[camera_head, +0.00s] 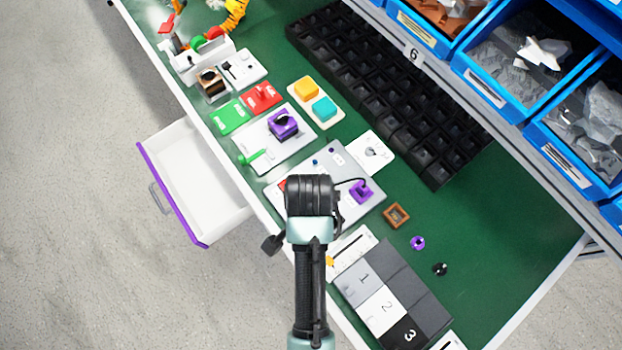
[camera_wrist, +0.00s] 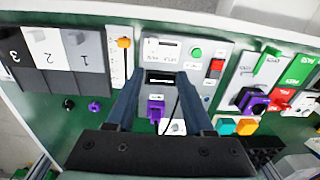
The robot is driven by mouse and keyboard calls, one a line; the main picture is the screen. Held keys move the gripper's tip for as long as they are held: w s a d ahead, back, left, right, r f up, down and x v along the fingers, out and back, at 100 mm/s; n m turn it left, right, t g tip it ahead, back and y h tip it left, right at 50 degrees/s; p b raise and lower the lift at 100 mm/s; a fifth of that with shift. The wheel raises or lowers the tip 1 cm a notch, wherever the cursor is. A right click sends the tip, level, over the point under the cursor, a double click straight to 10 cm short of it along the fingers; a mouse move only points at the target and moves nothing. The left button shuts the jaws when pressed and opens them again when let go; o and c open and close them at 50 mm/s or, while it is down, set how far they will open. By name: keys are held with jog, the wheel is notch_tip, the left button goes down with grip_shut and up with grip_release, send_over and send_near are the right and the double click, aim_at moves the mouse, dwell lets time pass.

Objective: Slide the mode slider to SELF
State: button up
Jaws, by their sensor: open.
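A narrow white slider plate with a dark slot (camera_head: 352,246) lies beside the grey, white and black numbered blocks, partly hidden by my arm in the head view. Its orange knob (camera_head: 331,261) is at the near end of the slot. In the wrist view the plate (camera_wrist: 117,68) is left of my fingers, with the orange knob (camera_wrist: 124,43) at its upper end. Its lettering is too small to read, so I cannot tell which end is SELF. My gripper (camera_wrist: 160,74) is open and empty, above the grey panel (camera_wrist: 160,55) beside the slider plate.
Numbered blocks (camera_head: 383,303) stand right of the slider plate. A purple plug (camera_head: 361,190) with a black cable is on the grey panel. An open drawer (camera_head: 195,180) juts out left. A black compartment tray (camera_head: 385,95) and blue bins (camera_head: 515,65) are at the back.

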jog(key=shift+g, duration=0.3)
jog(key=f, duration=0.8)
jog(key=s+f+p, duration=0.1)
jog(key=f, duration=0.3)
grip_shut()
dwell(1.2)
